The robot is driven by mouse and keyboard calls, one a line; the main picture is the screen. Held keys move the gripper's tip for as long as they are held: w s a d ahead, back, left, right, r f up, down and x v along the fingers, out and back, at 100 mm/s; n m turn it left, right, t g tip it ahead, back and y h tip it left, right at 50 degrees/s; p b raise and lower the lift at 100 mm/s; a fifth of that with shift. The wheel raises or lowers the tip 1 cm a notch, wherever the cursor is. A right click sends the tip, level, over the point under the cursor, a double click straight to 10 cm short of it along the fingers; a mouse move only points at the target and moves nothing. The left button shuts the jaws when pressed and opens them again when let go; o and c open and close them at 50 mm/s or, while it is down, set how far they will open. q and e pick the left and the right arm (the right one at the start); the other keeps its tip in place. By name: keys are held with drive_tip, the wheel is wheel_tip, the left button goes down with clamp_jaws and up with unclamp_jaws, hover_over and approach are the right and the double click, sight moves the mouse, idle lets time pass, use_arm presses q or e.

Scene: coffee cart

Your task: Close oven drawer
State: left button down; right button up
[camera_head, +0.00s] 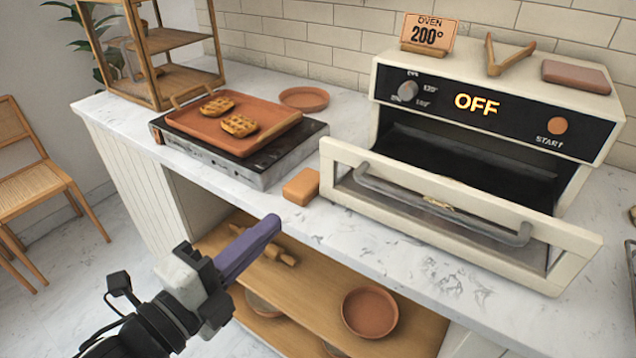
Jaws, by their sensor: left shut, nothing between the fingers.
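The oven (500,65) stands at the right of the counter, cream with a black front panel that reads OFF. Its drawer (592,243) is pulled out toward me, with a cream front, a window and a long grey bar handle (440,208). The dark cavity shows behind the drawer front. My left gripper (262,232) is shut and empty, with purple fingers pointing up and right. It is in front of the counter edge, left of the drawer and apart from it. My right gripper is not in view.
A terracotta tray (270,112) with two waffles sits on a flat dark-topped appliance (262,178). A small orange block (301,187) lies beside the drawer's left end. A shelf below (415,325) holds bowls and a rolling pin. A wooden rack (150,95) stands at the back left.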

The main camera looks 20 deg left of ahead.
use_arm(q)
drive_tip(key=w+b, duration=0.1)
approach(329, 172)
drive_tip(key=x, duration=0.5)
drive_tip(key=shift+w, duration=0.1)
drive_tip(key=shift+w+d, duration=0.2)
drive_tip(key=shift+w, duration=0.4)
